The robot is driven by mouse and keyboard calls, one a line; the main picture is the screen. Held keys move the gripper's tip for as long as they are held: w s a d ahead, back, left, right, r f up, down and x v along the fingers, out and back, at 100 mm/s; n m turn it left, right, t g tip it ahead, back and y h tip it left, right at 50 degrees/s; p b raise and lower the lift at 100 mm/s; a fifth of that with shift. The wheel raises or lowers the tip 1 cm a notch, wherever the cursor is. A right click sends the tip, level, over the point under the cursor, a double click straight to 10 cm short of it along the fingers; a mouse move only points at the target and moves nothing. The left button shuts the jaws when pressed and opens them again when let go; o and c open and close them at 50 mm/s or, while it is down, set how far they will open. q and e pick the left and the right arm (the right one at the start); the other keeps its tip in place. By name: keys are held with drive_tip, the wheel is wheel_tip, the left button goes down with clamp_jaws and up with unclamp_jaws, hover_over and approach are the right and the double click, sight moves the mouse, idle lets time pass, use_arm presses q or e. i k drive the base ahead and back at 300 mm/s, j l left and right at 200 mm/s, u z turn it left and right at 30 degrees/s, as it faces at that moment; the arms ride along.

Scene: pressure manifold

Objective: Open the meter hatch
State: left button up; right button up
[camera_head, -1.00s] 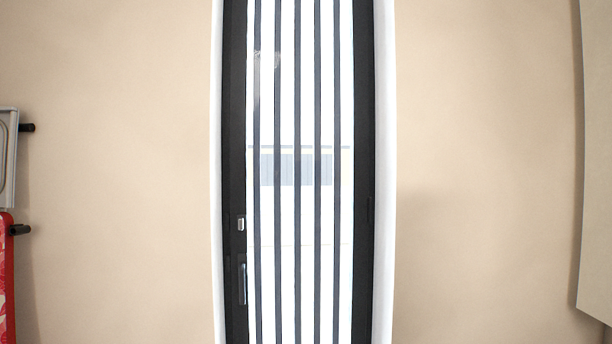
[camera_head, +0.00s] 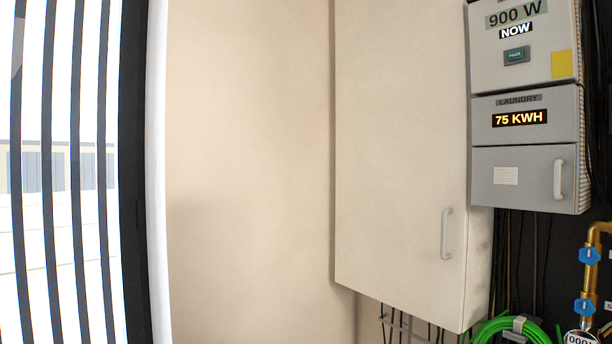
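A grey meter box hangs on the wall at the right. Its lower door (camera_head: 525,180), which looks like a hatch, appears closed, with a white vertical handle (camera_head: 558,179) on its right side and a small white label on its left. Above it is a panel (camera_head: 520,118) reading "LAUNDRY" and "75 KWH". I cannot tell for sure which door is the meter hatch. Neither of my grippers is in view.
A large cream cabinet door (camera_head: 400,150) with a vertical handle (camera_head: 446,234) stands left of the meter box. A "900 W NOW" panel (camera_head: 520,45) is above. Brass pipe (camera_head: 592,270) with blue valves and a green hose (camera_head: 510,326) are below. A barred glass door (camera_head: 132,200) is at the left.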

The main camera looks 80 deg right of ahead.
sight(530, 178)
drive_tip(key=z, duration=3.65)
